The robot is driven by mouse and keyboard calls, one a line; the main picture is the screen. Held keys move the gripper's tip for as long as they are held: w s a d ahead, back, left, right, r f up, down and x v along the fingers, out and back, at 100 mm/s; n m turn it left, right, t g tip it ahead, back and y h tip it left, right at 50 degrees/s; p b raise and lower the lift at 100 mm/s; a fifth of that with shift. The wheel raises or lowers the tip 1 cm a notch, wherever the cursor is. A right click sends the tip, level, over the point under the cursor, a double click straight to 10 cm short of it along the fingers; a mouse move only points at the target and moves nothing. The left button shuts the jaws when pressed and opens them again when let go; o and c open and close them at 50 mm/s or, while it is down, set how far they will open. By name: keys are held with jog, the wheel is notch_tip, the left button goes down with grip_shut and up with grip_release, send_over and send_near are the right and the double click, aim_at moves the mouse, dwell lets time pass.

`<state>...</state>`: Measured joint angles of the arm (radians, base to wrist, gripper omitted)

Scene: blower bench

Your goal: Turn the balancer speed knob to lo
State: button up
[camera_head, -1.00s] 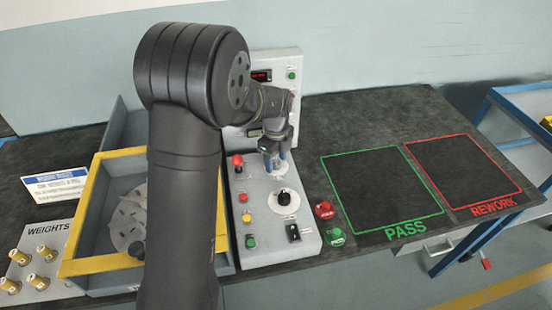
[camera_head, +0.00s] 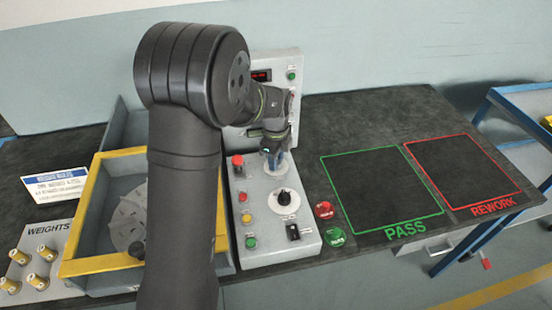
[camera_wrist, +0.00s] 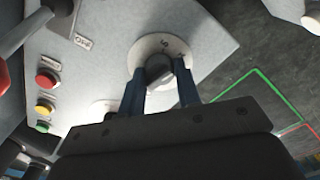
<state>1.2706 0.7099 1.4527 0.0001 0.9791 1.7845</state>
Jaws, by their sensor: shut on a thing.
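My gripper (camera_head: 273,157) is over the far part of the grey control panel (camera_head: 262,247). In the wrist view its two blue fingers (camera_wrist: 160,82) stand on either side of a dark grey knob (camera_wrist: 158,68) and are shut on it. This knob sits on a round white dial (camera_wrist: 148,46) with small markings, too small to read surely. A second black knob (camera_head: 285,197) on a white dial sits nearer on the same panel, free of the gripper. In the wrist view its dial (camera_wrist: 103,108) is mostly hidden behind my gripper.
Red, yellow and green buttons (camera_head: 246,218) line the panel's left side, below a red mushroom button (camera_head: 237,161). A black switch (camera_head: 293,232) is at the near right. A yellow-rimmed box (camera_head: 108,265) holds a grey bladed disc (camera_head: 125,218). The PASS area (camera_head: 380,190) is empty.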

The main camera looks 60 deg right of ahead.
jog(key=n, duration=0.4)
jog(key=shift+n, duration=2.1)
jog(key=o, duration=0.9)
jog(key=shift+o, duration=0.2)
notch_tip(320, 180, up, 18)
jog(key=shift+f, duration=0.25)
jog(key=shift+f, duration=0.1)
notch_tip(320, 180, down, 17)
jog(key=shift+f, duration=0.15)
